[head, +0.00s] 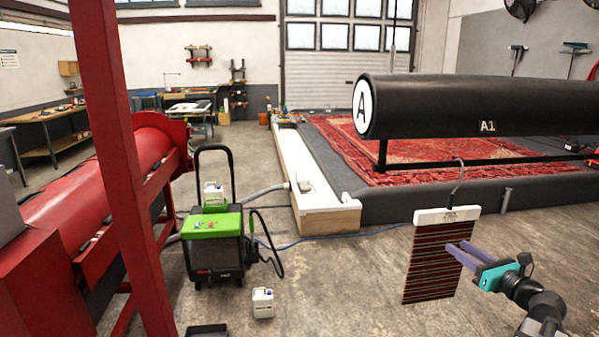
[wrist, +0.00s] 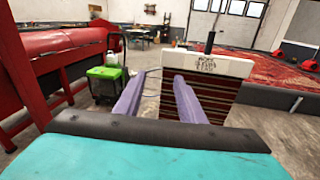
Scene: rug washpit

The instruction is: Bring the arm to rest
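My gripper (head: 457,246) is at the lower right in the head view, on my arm (head: 530,297). Its two purple fingers stand apart with nothing visible between them; they also show in the wrist view (wrist: 159,76). A striped rug sample (head: 430,265) with a white labelled header hangs from a hook just beyond the fingers. It also shows in the wrist view (wrist: 182,103), behind the right finger. I cannot tell whether a finger touches it.
A green-topped machine (head: 213,240) and a white jug (head: 263,302) stand left of centre. A red post (head: 115,160) and red drum machine are at the left. Floor between is mostly clear.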

